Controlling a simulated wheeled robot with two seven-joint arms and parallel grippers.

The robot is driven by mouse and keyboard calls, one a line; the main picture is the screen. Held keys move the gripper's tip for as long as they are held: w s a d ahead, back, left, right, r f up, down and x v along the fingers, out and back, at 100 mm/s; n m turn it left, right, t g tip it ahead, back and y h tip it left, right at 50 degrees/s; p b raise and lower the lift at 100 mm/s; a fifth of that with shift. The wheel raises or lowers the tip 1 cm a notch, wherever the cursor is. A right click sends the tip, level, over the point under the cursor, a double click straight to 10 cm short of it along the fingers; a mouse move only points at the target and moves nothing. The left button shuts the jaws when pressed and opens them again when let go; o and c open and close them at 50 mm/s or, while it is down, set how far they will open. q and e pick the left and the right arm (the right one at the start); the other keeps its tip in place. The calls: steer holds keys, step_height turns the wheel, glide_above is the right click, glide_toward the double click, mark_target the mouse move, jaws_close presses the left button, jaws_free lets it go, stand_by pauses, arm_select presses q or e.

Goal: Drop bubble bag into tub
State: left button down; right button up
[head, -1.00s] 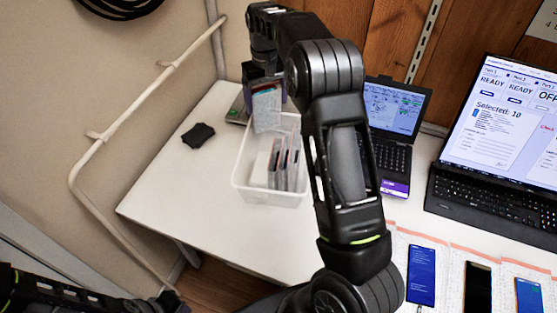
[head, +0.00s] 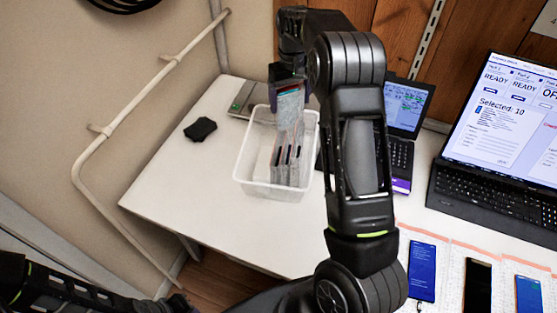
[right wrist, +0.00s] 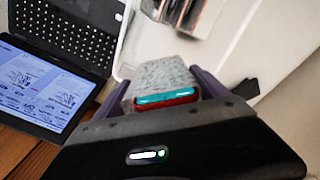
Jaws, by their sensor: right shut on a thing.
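A translucent white tub (head: 245,165) stands on the table in the head view, with several upright bagged items (head: 286,165) inside. My right gripper (head: 288,82) is shut on a bubble bag (head: 290,108) and holds it upright over the tub's far part. The bag's lower end overlaps the tub opening; how deep it reaches is unclear. In the right wrist view, the bag (right wrist: 163,78) sits between the purple-grey fingers (right wrist: 165,92), with a teal and a red edge at its near end. My left arm is at the bottom left; its gripper (head: 172,303) is dark and its jaws are unclear.
A black crumpled cloth (head: 200,130) lies left of the tub, and a flat grey-green device (head: 243,98) behind it. A laptop (head: 395,155) stands close on the right. Phones (head: 422,270) lie on the front right. The table's front left is clear.

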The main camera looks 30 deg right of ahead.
mark_target(290, 89)
steer(key=shift+f+b, duration=1.25)
steer(key=shift+f, duration=0.85)
steer(key=o, duration=1.2)
steer(key=shift+r+b, duration=0.55)
steer(key=shift+r, duration=3.4)
